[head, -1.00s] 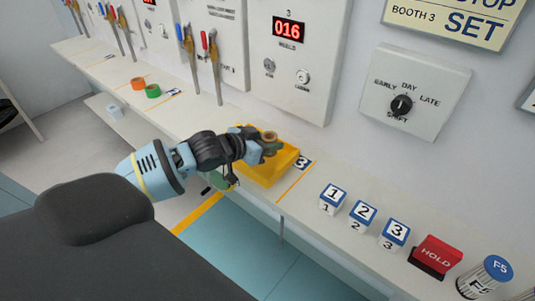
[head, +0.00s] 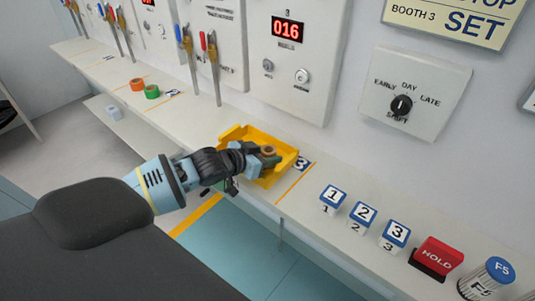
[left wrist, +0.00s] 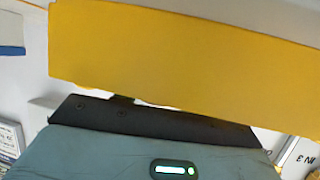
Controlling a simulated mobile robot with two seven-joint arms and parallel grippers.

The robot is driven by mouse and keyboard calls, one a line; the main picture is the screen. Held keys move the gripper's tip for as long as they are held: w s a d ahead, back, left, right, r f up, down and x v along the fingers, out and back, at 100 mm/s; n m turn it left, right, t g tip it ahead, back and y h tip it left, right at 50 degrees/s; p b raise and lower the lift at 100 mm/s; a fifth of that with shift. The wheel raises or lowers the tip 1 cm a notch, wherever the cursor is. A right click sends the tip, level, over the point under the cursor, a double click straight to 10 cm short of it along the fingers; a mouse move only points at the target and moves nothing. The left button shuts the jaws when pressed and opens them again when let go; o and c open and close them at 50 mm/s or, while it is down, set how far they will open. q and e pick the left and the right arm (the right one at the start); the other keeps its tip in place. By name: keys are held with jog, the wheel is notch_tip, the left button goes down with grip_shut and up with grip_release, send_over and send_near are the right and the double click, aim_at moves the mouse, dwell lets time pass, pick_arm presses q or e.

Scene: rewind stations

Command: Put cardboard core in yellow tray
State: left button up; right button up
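The yellow tray (head: 240,133) sits on the long pale shelf, in the middle of the head view. My left gripper (head: 267,157) reaches over the tray from the left. It is shut on the brown cardboard core (head: 268,150), which shows at the fingertips, low over the tray's inside. I cannot tell whether the core touches the tray floor. In the left wrist view the yellow tray's wall (left wrist: 180,50) fills the upper part, and the fingertips and core are hidden. My right gripper is in neither view.
An orange roll (head: 137,84) and a green roll (head: 152,91) lie farther left on the shelf. Numbered blocks (head: 332,199) and a red HOLD button (head: 438,252) stand to the right. A wall panel with a red 016 display (head: 288,31) is behind the tray.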

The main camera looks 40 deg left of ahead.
pick_arm(q)
jog(key=o, duration=0.4)
jog(key=shift+c, duration=0.2)
jog(key=shift+r, duration=0.2)
jog(key=p+v, duration=0.1)
jog(key=v, duration=1.1)
jog(key=shift+d, duration=0.1)
